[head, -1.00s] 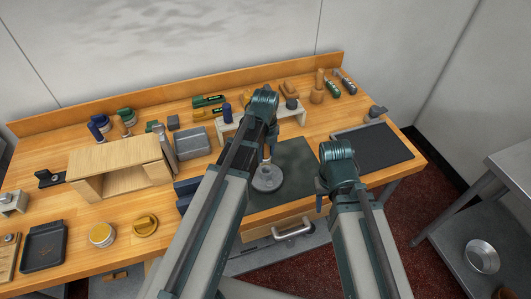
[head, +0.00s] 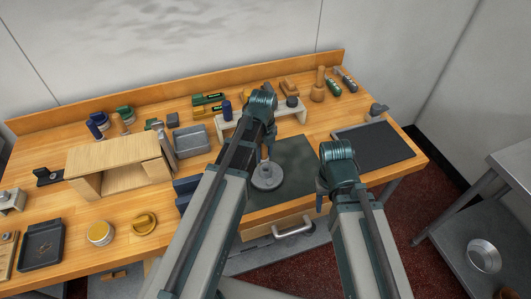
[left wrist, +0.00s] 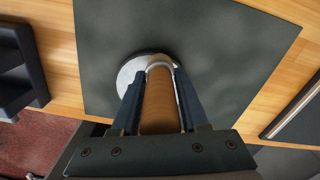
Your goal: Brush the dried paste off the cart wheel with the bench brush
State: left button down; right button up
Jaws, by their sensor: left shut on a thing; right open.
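My left gripper (left wrist: 158,98) is shut on an upright wooden handle (left wrist: 159,104), which I take to be the bench brush's. Its lower end meets a round grey disc (head: 267,178), perhaps the cart wheel, on the dark mat (head: 292,160). The disc also shows in the left wrist view (left wrist: 128,72); I cannot tell whether handle and disc are one piece. Bristles and dried paste cannot be made out. My right gripper (head: 321,198) is open and empty beside the mat's right front edge, partly hidden by its own arm.
A wooden riser (head: 115,157) and grey metal bin (head: 193,141) stand left. A light stand (head: 232,131) is behind the mat, a dark board (head: 373,147) right. A metal cart (head: 505,200) stands right.

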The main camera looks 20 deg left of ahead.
pick_arm(q)
jog(key=shift+s+a, duration=0.55)
jog(key=shift+a, duration=0.15)
jog(key=shift+w+d, duration=0.75)
jog(key=shift+d, duration=0.3)
jog(key=shift+w+d, duration=0.7)
jog(key=shift+d, duration=0.35)
jog(key=shift+s+a, duration=0.15)
